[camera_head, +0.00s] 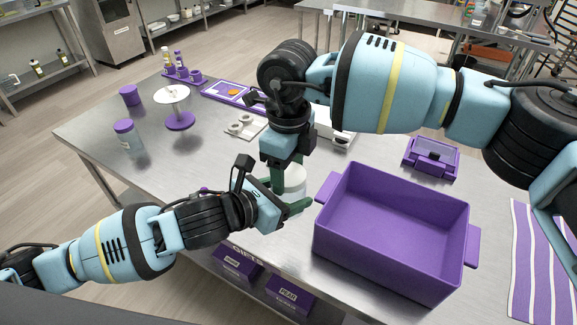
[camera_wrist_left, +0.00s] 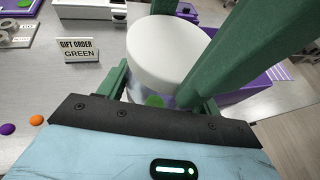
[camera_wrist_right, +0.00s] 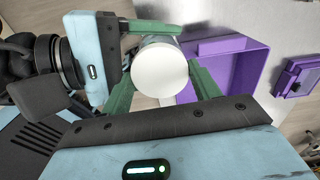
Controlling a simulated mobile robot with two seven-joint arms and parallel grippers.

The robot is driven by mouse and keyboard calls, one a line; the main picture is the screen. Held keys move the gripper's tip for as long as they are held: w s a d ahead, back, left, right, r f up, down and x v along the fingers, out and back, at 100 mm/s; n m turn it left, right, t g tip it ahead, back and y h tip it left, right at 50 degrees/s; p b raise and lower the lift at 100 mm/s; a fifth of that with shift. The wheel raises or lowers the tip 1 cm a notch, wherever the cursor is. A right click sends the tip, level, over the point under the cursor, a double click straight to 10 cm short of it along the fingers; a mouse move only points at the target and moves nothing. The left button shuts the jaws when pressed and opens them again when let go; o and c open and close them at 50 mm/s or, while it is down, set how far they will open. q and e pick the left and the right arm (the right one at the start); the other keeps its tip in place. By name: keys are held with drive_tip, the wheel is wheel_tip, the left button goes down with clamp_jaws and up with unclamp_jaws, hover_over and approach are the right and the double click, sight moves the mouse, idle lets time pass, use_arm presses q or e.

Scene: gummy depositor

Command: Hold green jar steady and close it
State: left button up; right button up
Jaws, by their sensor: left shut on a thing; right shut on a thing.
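The jar (camera_head: 290,183) stands upright near the table's front edge, a clear body with a white lid (camera_wrist_left: 168,52) on top. A green patch shows through its side in the left wrist view (camera_wrist_left: 154,101). My left gripper (camera_head: 284,207) is shut around the jar's body from the side. My right gripper (camera_head: 289,168) comes down from above and is shut on the white lid, with a green finger on each side in the right wrist view (camera_wrist_right: 162,88). The lid sits over the jar; whether it is fully seated is hidden.
A purple bin (camera_head: 395,232) stands close to the right of the jar. A sign reading "GIFT ORDER GREEN" (camera_wrist_left: 79,49) stands behind. A purple-lidded jar (camera_head: 128,136) and a round stand (camera_head: 180,121) are at the left. A purple box (camera_head: 431,158) sits at the back right.

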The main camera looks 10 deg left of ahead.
drive_tip(key=o, duration=1)
drive_tip(key=shift+o, duration=0.4)
drive_tip(key=shift+s+a, duration=0.1)
drive_tip(key=shift+s+a, duration=0.1)
drive_tip(key=shift+r, duration=2.3)
drive_tip(key=shift+w, duration=0.2)
drive_tip(key=shift+c, duration=0.4)
